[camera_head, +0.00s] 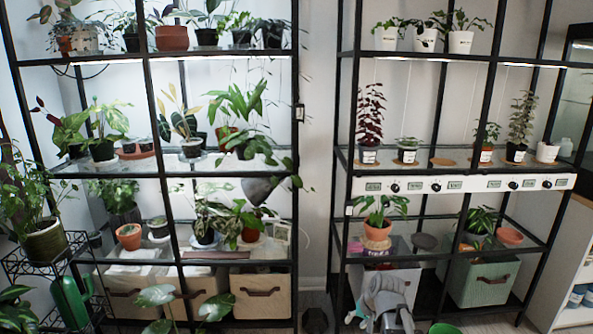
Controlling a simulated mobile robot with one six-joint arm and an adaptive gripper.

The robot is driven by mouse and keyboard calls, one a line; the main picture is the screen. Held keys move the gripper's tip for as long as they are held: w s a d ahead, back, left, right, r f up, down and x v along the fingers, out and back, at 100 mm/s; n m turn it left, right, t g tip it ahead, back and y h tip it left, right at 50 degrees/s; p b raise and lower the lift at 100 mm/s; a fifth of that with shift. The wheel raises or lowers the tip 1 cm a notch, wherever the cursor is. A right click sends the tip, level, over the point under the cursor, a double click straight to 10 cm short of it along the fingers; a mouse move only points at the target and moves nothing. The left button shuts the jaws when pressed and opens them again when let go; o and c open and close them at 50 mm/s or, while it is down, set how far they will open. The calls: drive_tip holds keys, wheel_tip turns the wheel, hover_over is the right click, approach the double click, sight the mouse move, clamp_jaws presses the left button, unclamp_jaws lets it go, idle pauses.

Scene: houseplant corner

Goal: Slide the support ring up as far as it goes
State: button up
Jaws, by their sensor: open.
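I cannot pick out the support ring at this size. Thin pale upright lines show above the plants on the right rack's middle shelf (430,166), but no ring is clear on them. A dark red leafy plant (370,112) and a tall green plant (521,120) stand on that shelf in pots, with smaller plants (407,146) and (487,136) between them. My gripper (380,312) is low at the bottom centre-right, in front of the right rack's lowest level. It is open, far below the middle shelf and apart from its plants.
A control panel with knobs (470,184) runs along the middle shelf's front. Black rack posts stand at the front. The left rack (148,170) is crowded with plants.

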drive_tip(key=s+f+n+g+h, duration=0.2)
drive_tip(key=s+g+h, duration=0.15)
drive_tip(key=s, duration=0.85)
wheel_tip(320, 180, up, 34)
drive_tip(key=p, duration=3.4)
drive_tip(key=shift+w+r, duration=0.15)
drive_tip(key=shift+r, duration=0.05)
drive_tip(key=shift+y, duration=0.25)
drive_tip(key=shift+o, duration=0.5)
